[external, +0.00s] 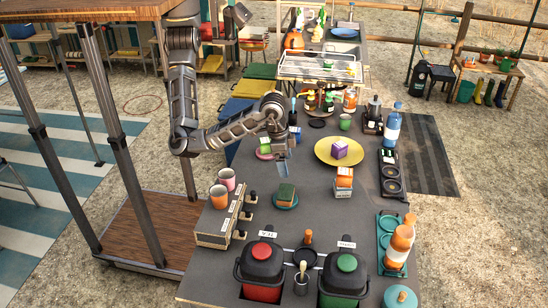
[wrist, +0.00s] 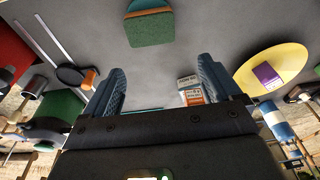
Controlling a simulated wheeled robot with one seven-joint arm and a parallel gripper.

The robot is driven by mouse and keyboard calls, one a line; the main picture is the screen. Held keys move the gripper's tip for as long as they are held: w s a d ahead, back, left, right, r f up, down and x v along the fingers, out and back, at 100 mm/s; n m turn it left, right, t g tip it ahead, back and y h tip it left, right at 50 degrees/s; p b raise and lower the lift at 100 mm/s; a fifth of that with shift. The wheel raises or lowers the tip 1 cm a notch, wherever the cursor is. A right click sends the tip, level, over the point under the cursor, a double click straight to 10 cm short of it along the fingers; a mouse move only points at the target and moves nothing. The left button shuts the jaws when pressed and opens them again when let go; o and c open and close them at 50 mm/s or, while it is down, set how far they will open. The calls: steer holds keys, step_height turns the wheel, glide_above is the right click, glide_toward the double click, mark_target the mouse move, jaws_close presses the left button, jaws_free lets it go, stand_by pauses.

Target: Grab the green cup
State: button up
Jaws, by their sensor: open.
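The green cup (external: 345,122) stands on the dark counter in the external view, behind the yellow plate (external: 322,147) and left of a dark coffee maker. I cannot make it out in the wrist view. My gripper (external: 283,168) is above the counter, left of the yellow plate and nearer the camera than the cup, well apart from it. In the wrist view my gripper (wrist: 161,70) is open, with bare grey counter between its fingers and nothing held.
A purple box (external: 339,149) sits on the yellow plate. A green-topped block (external: 286,192) lies on a teal plate below my gripper. Orange-white boxes (external: 344,180) stand to its right. A wire rack (external: 318,68) and bottles are behind the cup; a blue-white bottle (external: 392,127) stands right.

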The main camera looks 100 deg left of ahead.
steer(key=w+a+n+t+y+p, duration=0.15)
steer(key=w+a+n+y, duration=0.25)
steer(key=w+a, duration=0.65)
steer(key=w+a+n+t+y, duration=0.3)
steer(key=w+a, duration=0.3)
steer(key=a, duration=0.9)
steer(key=n+y+p, duration=0.2)
steer(key=n+y, duration=0.2)
glide_toward(348, 117)
steer(key=shift+s+d+r+t, duration=0.2)
steer(key=shift+d+r+t, duration=0.05)
steer(key=shift+d+t, duration=0.25)
steer(key=shift+a+f, duration=0.4)
steer(key=b+x, duration=0.2)
steer(key=x, duration=0.5)
steer(key=shift+w+a, duration=0.1)
steer(key=shift+a, duration=0.15)
